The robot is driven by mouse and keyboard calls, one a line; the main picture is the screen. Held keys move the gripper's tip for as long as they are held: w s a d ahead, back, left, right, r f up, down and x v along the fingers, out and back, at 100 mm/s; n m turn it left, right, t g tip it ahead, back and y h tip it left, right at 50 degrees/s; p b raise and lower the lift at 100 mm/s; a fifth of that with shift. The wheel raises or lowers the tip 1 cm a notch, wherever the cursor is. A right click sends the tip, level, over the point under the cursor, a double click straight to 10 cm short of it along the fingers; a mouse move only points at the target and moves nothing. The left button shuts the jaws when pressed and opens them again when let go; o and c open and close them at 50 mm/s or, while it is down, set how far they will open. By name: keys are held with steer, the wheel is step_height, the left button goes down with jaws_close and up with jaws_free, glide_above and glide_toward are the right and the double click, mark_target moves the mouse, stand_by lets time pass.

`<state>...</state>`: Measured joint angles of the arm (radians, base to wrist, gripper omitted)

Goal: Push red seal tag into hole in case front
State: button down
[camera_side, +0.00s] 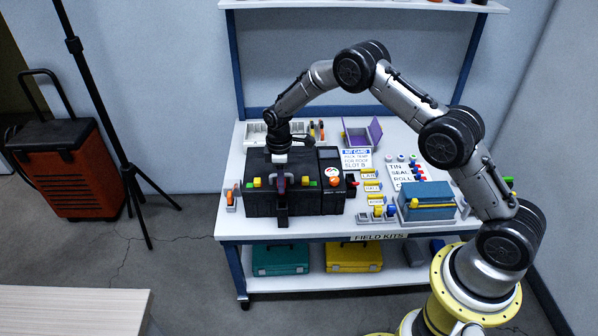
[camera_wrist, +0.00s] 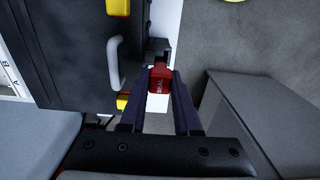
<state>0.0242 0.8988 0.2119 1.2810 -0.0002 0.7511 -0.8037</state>
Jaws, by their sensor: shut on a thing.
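The red seal tag (camera_wrist: 158,80), with white lettering, sits between the two dark fingers of my gripper (camera_wrist: 160,88) in the wrist view. My gripper is shut on it. Just beyond the tag is a small black block (camera_wrist: 157,48) beside the case front. The tag's far end is close to this block; whether it touches or enters a hole, I cannot tell. The black case (camera_wrist: 70,50), with a grey handle, fills the left of the wrist view. In the side view, the case (camera_side: 260,202) stands on the bench with my gripper at its front; the tag is too small to make out there.
The white bench (camera_side: 228,218) also holds a blue box (camera_side: 428,195), a purple open box (camera_side: 362,132), and label cards at the right. The case's grey handle (camera_wrist: 115,62) is close to my left finger. A teal case (camera_side: 280,260) and a yellow case (camera_side: 353,257) sit on the lower shelf.

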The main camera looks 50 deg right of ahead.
steer(key=shift+a+f, duration=0.15)
steer(key=shift+f, duration=1.75)
steer(key=shift+f, duration=1.7)
stand_by(4.4)
